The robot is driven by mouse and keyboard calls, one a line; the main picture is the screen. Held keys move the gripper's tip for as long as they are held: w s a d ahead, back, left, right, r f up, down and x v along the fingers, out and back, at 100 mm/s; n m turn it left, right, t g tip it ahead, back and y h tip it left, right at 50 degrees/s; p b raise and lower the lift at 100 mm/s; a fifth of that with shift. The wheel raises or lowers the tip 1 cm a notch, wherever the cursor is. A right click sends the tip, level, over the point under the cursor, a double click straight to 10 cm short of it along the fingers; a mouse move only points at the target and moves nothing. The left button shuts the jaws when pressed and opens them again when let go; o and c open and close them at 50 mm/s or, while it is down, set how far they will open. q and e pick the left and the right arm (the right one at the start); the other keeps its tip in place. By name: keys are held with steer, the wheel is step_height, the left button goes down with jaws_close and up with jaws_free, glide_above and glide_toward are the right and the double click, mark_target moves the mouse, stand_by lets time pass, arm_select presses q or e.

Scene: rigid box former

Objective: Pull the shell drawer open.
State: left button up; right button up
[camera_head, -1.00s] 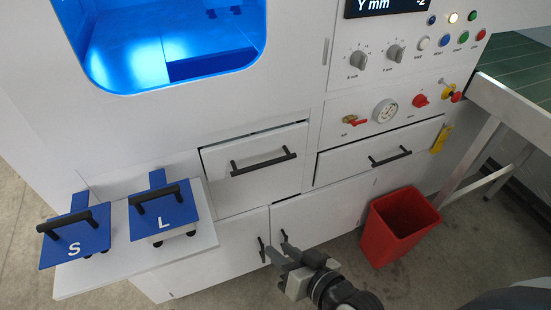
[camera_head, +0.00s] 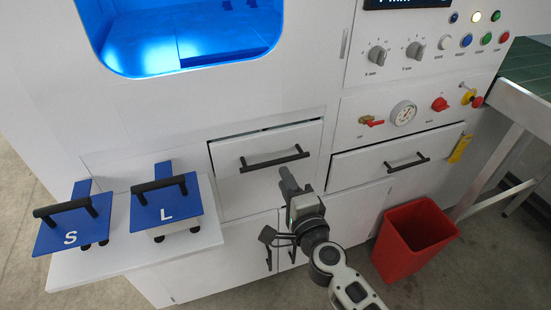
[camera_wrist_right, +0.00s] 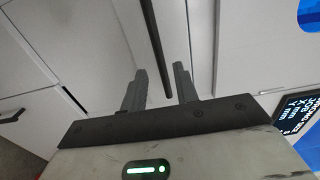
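Two drawer fronts show in the head view; no readable label marks either as the shell drawer. The left drawer (camera_head: 240,190) has a black bar handle (camera_head: 275,160) and a thin dark gap along its top edge. The right drawer (camera_head: 355,172) has a similar handle (camera_head: 407,163). My right gripper (camera_head: 288,180) is just below and in front of the left drawer's handle. In the right wrist view, its two fingers (camera_wrist_right: 160,85) are apart, with a dark handle bar (camera_wrist_right: 152,40) in the gap between them; contact cannot be told. My left gripper is out of view.
A white shelf (camera_head: 90,270) at the left carries two blue handled plates marked S (camera_head: 65,234) and L (camera_head: 167,212). A red bin (camera_head: 415,240) stands on the floor at the right. Cabinet doors (camera_head: 215,268) lie below the drawers. A control panel is above right.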

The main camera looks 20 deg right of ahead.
steer(key=w, duration=0.7)
steer(key=shift+w+a, duration=0.1)
steer(key=shift+w, duration=0.05)
jaws_close()
